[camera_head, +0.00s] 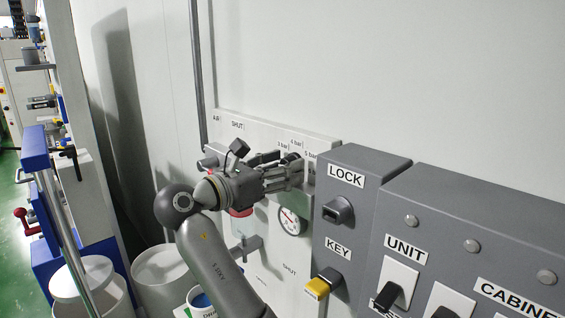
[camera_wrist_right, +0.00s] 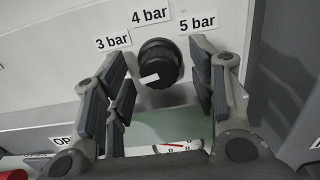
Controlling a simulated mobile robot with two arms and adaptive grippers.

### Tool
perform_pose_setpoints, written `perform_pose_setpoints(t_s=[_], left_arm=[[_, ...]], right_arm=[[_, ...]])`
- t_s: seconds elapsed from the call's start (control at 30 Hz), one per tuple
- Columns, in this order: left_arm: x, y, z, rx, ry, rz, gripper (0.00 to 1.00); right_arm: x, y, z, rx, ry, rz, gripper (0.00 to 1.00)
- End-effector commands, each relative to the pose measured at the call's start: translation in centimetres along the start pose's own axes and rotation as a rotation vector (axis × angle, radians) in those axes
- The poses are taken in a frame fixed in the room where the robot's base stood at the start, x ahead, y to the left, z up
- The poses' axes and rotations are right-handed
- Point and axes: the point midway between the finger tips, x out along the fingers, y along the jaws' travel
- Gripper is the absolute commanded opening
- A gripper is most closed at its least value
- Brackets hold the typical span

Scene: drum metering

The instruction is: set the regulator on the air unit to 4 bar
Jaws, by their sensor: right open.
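The regulator knob (camera_wrist_right: 160,64) is black and round, with a white mark on its lower left side in the right wrist view. The 3 bar label (camera_wrist_right: 113,43), 4 bar label (camera_wrist_right: 151,15) and 5 bar label (camera_wrist_right: 197,23) sit around it; the mark points at none of them. My right gripper (camera_wrist_right: 161,62) is open, one finger on each side of the knob, with visible gaps. In the head view my right gripper (camera_head: 296,171) is at the air unit (camera_head: 262,132) and hides the knob. A pressure gauge (camera_head: 289,221) sits below it. My left gripper is not in view.
The grey LOCK and KEY box (camera_head: 345,165) stands out close right of the gripper. White drums (camera_head: 160,268) stand below left. The wall above is clear.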

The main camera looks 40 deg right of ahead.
Motion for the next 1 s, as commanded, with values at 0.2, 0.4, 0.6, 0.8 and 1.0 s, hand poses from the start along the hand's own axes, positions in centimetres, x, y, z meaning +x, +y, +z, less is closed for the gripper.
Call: perform_pose_setpoints(t_s=[0.2,0.4,0.6,0.8,1.0], left_arm=[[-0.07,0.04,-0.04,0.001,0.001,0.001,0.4],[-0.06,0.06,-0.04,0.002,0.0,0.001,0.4],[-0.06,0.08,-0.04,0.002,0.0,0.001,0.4],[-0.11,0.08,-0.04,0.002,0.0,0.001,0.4],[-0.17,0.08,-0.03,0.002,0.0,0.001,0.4]], right_arm=[[0.3,0.01,-0.07,0.0,0.001,0.001,0.52],[0.27,0.01,-0.06,0.0,0.001,0.001,0.4],[0.26,0.01,-0.05,0.0,0.001,0.001,0.14],[0.24,0.02,-0.03,0.03,0.001,0.001,0.07],[0.22,0.04,-0.01,0.119,0.001,0.001,0.07]])
